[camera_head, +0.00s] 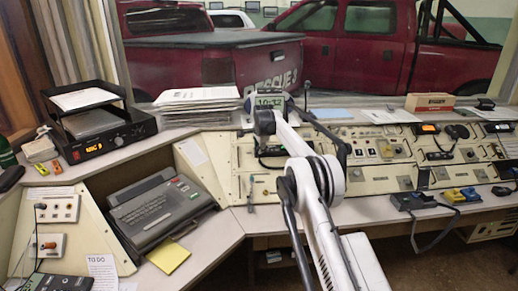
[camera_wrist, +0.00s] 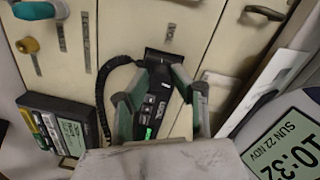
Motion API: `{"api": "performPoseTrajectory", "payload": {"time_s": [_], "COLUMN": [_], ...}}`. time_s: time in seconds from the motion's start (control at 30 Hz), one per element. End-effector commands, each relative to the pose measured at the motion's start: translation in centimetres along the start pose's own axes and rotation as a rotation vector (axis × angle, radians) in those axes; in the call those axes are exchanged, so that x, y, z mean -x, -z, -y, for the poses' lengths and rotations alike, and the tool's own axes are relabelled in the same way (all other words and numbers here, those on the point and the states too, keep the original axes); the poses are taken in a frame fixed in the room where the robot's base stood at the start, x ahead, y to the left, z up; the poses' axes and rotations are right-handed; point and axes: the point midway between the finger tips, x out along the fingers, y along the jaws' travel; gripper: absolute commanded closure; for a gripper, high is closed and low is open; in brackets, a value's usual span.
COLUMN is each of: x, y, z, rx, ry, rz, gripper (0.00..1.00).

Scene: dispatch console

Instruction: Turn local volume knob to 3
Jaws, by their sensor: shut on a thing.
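In the wrist view my gripper (camera_wrist: 162,68) has its two grey-green fingers on either side of a black handset (camera_wrist: 156,104) with small buttons, a green light and a coiled cord. The fingers are shut on it; the exact contact is partly hidden by the fingers. In the head view my arm reaches over the middle of the cream console (camera_head: 242,160), and the fingertips are hidden behind it.
A clock display (camera_wrist: 290,140) reads 10:32 beside my wrist. A black box with coloured buttons (camera_wrist: 58,128) lies left of the handset in that view. In the head view a grey typewriter-like machine (camera_head: 165,215) stands at left and papers (camera_head: 198,98) lie behind it.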

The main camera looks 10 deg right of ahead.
Motion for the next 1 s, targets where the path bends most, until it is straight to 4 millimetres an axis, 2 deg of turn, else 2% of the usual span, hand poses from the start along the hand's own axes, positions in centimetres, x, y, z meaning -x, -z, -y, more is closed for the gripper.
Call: {"api": "performPoseTrajectory", "payload": {"time_s": [0.5, 0.8, 1.0], "x": [0.02, 0.06, 0.06], "y": [0.15, 0.20, 0.21], "z": [0.07, 0.09, 0.09], "rx": [-0.457, -0.618, -0.667], "ry": [0.027, 0.037, 0.039], "rz": [0.023, 0.031, 0.034], "gripper": [1.00, 1.00, 1.00]}}
